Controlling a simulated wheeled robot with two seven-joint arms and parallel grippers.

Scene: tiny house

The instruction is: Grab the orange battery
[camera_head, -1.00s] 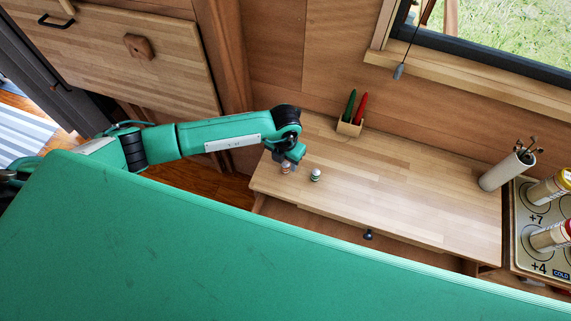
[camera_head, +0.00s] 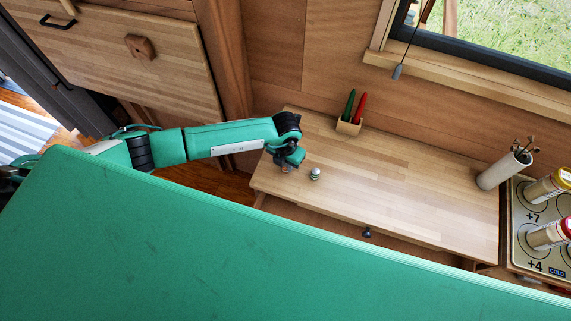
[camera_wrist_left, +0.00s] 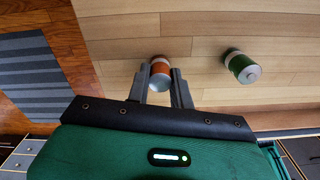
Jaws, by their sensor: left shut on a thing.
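The orange battery (camera_wrist_left: 160,70) shows in the left wrist view as a short orange cylinder with a pale metal end, between the two fingers of my left gripper (camera_wrist_left: 160,84). The fingers are closed on it. In the head view my left gripper (camera_head: 286,166) is over the left end of the wooden desk (camera_head: 400,200), and only a small orange bit of the battery (camera_head: 284,169) shows beneath it. A green battery (camera_wrist_left: 242,67) stands apart, to the right of the gripper; it also shows in the head view (camera_head: 315,174). My right gripper is not in view.
A small wooden holder (camera_head: 348,128) with a green and a red pen stands at the desk's back. A white cylinder (camera_head: 503,170) with thin sticks stands at the right, beside a board (camera_head: 530,215) with jars. The desk's middle is clear.

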